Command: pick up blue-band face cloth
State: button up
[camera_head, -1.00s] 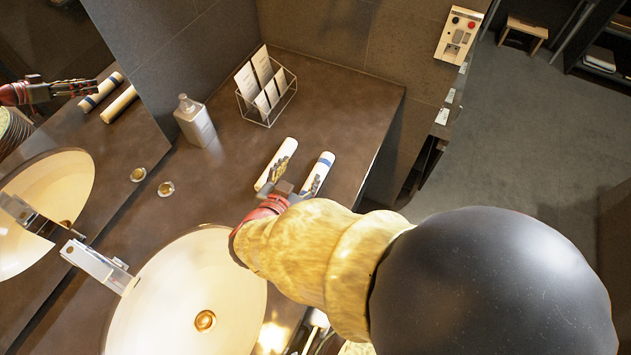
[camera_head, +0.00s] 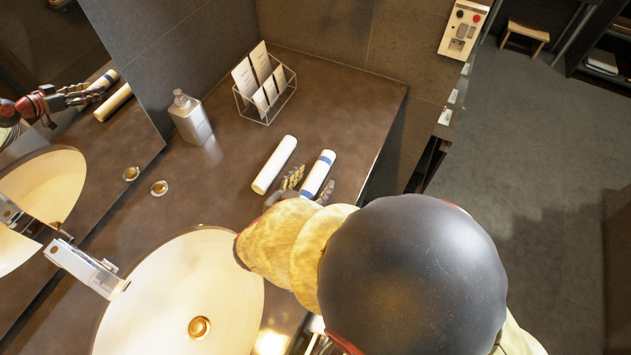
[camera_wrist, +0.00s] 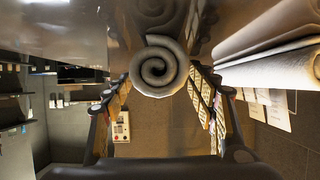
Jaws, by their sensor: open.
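The blue-band face cloth (camera_head: 321,167) is a white roll with blue bands, lying on the brown counter (camera_head: 345,100) near its right edge. In the wrist view its spiral end (camera_wrist: 155,68) shows in the middle, with no band visible. My gripper (camera_head: 309,184) is open at the cloth's near end, one finger on each side. In the wrist view my gripper (camera_wrist: 160,88) has the fingers spread to the left and right of the roll. Whether either finger touches the cloth I cannot tell. The sleeve hides part of my gripper in the head view.
A plain white roll (camera_head: 274,165) lies just left, close to my left finger; it shows at the right of the wrist view (camera_wrist: 265,52). A card rack (camera_head: 266,98) and a bottle (camera_head: 190,119) stand farther back. The sink basin (camera_head: 150,290) is at the near left.

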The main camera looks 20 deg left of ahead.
jog(key=shift+w, duration=0.1)
jog(key=shift+c, duration=1)
jog(key=c, duration=0.9)
